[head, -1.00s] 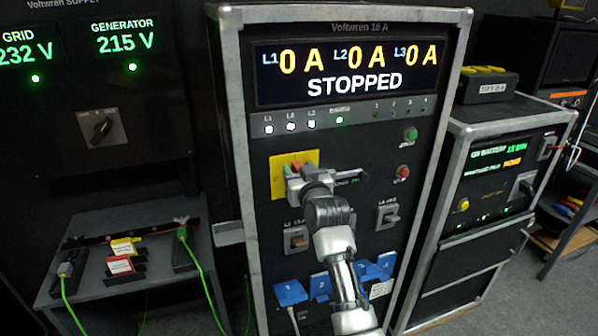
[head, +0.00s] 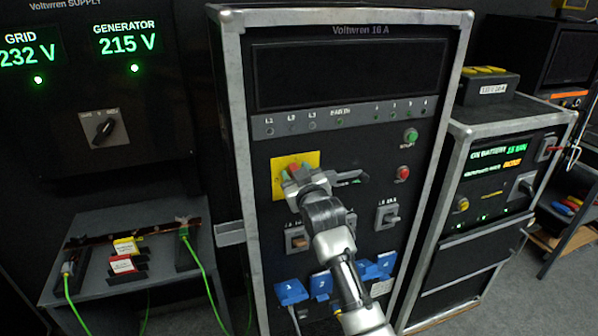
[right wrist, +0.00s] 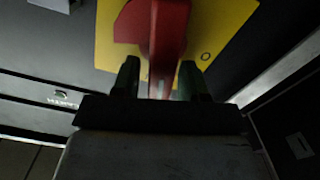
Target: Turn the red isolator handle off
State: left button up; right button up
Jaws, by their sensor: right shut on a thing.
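The red isolator handle (right wrist: 168,35) sits on a yellow plate (right wrist: 225,25) in the right wrist view. An "O" mark shows on the plate to the right of the handle. In the head view the yellow plate (head: 312,158) is on the middle of the Voltwren 16 A cabinet (head: 400,20), and a little red shows beside my gripper. My right gripper (right wrist: 160,80) is shut on the handle, one finger on each side. In the head view my right gripper (head: 293,172) covers most of the handle. My left gripper is not in view.
The cabinet's display (head: 350,72) is dark. A green button (head: 411,135) and a red button (head: 403,173) are to the right of the plate. Blue sockets (head: 322,284) are below. A side bench (head: 150,215) stands left, a battery cabinet (head: 500,175) right.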

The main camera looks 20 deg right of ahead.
jog(key=n, duration=0.2)
jog(key=n+p, duration=0.1)
jog(key=shift+a+f+n, duration=0.15)
jog(key=shift+a+n, duration=0.2)
jog(key=shift+n, duration=0.05)
jog(key=shift+a+f+n+p, duration=0.2)
jog(key=shift+f+n+p, duration=0.2)
jog(key=shift+n, duration=1.4)
jog(key=shift+a+f+n+p, duration=0.25)
jog(key=shift+f+n, duration=0.1)
jog(key=shift+n, duration=1.45)
jog(key=shift+a+f+n+p, duration=0.15)
jog(key=shift+f+n+p, duration=0.25)
jog(key=shift+n, duration=1.4)
jog(key=o, duration=0.5)
jog(key=shift+o, duration=0.2)
